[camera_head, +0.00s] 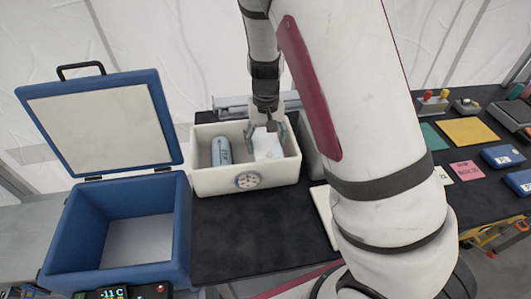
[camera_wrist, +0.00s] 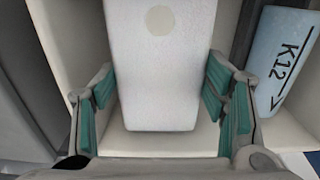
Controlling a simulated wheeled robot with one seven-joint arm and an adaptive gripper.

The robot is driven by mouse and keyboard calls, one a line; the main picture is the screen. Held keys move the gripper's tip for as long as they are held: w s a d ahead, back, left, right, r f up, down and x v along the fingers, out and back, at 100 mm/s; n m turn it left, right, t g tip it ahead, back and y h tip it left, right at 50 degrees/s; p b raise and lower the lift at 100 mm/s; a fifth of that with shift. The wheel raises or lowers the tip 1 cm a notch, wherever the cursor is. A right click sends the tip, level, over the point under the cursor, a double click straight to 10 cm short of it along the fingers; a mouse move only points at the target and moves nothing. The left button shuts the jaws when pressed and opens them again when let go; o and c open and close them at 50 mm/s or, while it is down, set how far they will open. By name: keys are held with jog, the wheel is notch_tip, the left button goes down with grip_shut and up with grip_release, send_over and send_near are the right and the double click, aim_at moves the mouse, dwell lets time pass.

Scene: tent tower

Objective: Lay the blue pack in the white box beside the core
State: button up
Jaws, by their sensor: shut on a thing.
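The white box (camera_head: 215,181) is open-topped and cream coloured, with a round dial on its front, and stands on the dark table. The core (camera_head: 221,151), a pale blue cylinder, lies in its left part; in the wrist view the core (camera_wrist: 283,60) shows "K12" at the right. My gripper (camera_head: 267,132) reaches down into the box's right part. It is shut on a pale, nearly white block (camera_head: 267,146), apart from the core. In the wrist view this block (camera_wrist: 160,75) has a round spot and sits between the green finger pads. It does not look clearly blue.
A blue cooler (camera_head: 180,235) stands open at the left, lid raised, its visible inside empty, its display reading -11 C. Cards, a yellow mat (camera_head: 467,131) and flat blue items (camera_head: 502,156) lie at the right. The dark table (camera_head: 255,225) before the box is clear.

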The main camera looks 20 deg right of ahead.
jog(key=shift+f, duration=2.55)
jog(key=shift+f, duration=0.1)
jog(key=o, duration=1.1)
